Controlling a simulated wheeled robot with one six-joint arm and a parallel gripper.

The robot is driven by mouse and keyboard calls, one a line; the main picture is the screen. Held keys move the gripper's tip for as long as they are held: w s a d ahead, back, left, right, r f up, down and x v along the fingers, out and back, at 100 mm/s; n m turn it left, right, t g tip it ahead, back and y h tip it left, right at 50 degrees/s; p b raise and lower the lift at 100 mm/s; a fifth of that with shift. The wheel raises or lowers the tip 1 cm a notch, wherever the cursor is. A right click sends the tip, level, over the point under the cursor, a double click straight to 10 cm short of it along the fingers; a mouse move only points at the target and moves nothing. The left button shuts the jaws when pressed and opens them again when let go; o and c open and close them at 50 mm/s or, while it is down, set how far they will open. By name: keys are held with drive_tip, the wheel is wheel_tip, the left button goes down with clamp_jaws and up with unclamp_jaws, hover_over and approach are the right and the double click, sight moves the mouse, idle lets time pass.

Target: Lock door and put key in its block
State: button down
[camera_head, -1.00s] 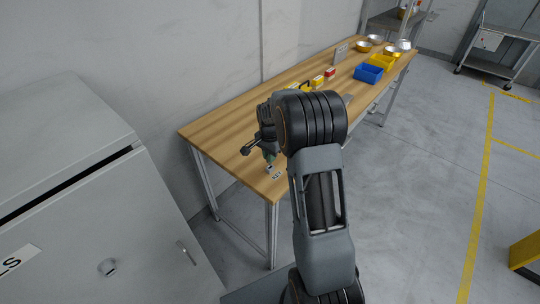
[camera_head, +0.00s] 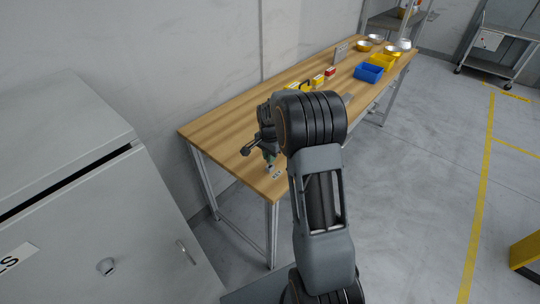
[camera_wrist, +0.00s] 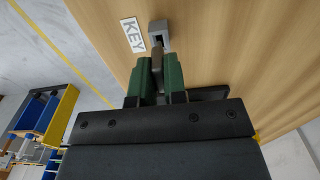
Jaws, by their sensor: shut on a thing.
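The key (camera_wrist: 157,63) is a thin grey piece between the green fingertips of my gripper (camera_wrist: 155,75) in the wrist view. My gripper is shut on it. The small grey key block (camera_wrist: 159,28) with a dark slot stands on the table just beyond the fingertips. I cannot tell whether the key's end is inside the slot. A white KEY label (camera_wrist: 133,35) lies beside the block. In the head view my gripper (camera_head: 270,160) points down over the near table end. The grey cabinet door (camera_head: 140,240) appears closed, with a round lock (camera_head: 106,266) and a handle (camera_head: 187,252).
The wooden table (camera_head: 225,125) runs away along the wall. A blue bin (camera_head: 368,73), a yellow bin (camera_head: 383,62), small boxes (camera_head: 318,81) and several bowls stand toward its far end.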

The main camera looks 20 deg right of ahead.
drive_tip(key=shift+f+b, duration=0.85)
drive_tip(key=shift+f, duration=0.45)
drive_tip(key=c, duration=1.1)
unclamp_jaws()
wheel_tip(320, 180, up, 14)
drive_tip(key=shift+f, duration=0.1)
